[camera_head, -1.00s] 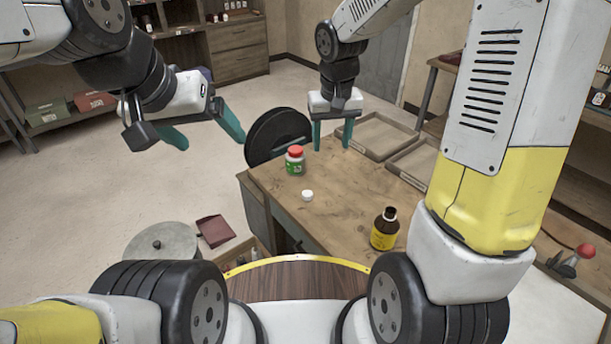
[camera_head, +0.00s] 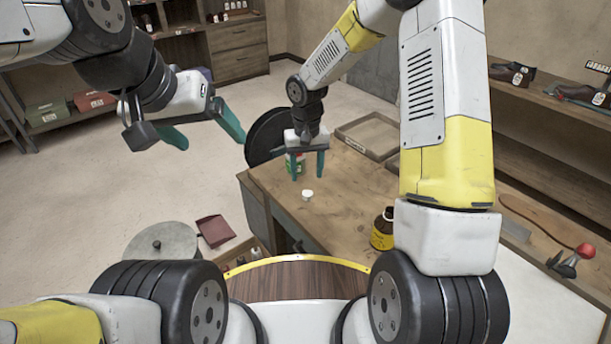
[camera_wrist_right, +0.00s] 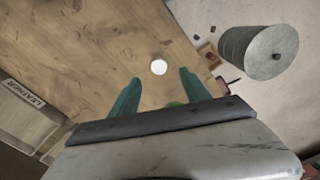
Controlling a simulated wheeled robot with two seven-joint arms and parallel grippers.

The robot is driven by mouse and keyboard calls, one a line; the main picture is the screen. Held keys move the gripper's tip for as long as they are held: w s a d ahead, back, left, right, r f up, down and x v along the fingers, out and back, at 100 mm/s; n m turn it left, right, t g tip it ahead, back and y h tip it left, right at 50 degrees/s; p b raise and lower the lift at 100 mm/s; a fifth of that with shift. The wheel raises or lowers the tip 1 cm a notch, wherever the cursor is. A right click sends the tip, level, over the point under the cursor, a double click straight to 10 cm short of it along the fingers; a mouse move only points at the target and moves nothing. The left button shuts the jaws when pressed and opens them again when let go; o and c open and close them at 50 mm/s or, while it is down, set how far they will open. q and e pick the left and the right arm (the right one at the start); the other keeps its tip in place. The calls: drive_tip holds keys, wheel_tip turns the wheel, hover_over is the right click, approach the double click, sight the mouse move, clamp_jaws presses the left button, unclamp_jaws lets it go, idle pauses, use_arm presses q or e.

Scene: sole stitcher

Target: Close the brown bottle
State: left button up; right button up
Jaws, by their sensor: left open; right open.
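The brown bottle (camera_head: 382,232) with a yellow label stands upright at the right front of the wooden table, partly covered by my right arm in the head view; its top is dark and hard to make out. A small white cap (camera_head: 307,196) lies on the table, and it also shows in the right wrist view (camera_wrist_right: 158,67) ahead of the fingertips. My right gripper (camera_head: 307,178) is open and empty, pointing down above the table just behind the cap. My left gripper (camera_head: 214,140) is open and empty, out over the floor to the left of the table.
A green bottle (camera_head: 290,164) stands partly hidden behind my right gripper. A tray (camera_head: 345,131) sits at the table's back. A black wheel-like disc (camera_head: 262,140) is at the table's left rear. A grey cylinder (camera_head: 160,243) stands on the floor. The table (camera_head: 335,220) is bare around the cap.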

sight(307, 193)
drive_tip(key=shift+f, duration=1.3)
drive_tip(key=shift+f, duration=0.1)
wheel_tip(307, 193, down, 5)
drive_tip(key=shift+w+d, duration=0.15)
clamp_jaws()
